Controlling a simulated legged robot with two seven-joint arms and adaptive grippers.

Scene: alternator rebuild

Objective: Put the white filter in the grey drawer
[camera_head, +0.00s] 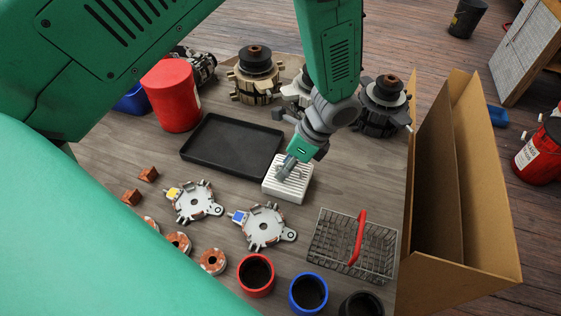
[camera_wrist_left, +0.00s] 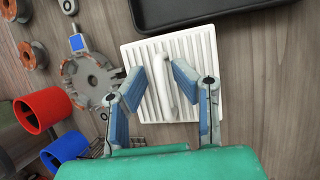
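The white filter (camera_head: 291,189) is a square ribbed block with a raised bar in its middle. It lies flat on the wooden table, in front of the black tray; it also shows in the left wrist view (camera_wrist_left: 206,48). My left gripper (camera_head: 284,172) is right over the filter. In the left wrist view its two blue-padded fingers (camera_wrist_left: 160,78) stand apart on either side of the raised bar, with gaps between. I cannot tell how high the fingertips are above the ribs. I cannot make out a grey drawer. My right gripper is not in view.
A black tray (camera_head: 211,166) lies behind the filter. A wire basket with a red handle (camera_head: 325,242) and an open cardboard box (camera_head: 435,185) stand to the right. Metal alternator plates (camera_head: 266,228), copper rings and red, blue and black cups lie in front. A red canister (camera_head: 171,97) stands at back left.

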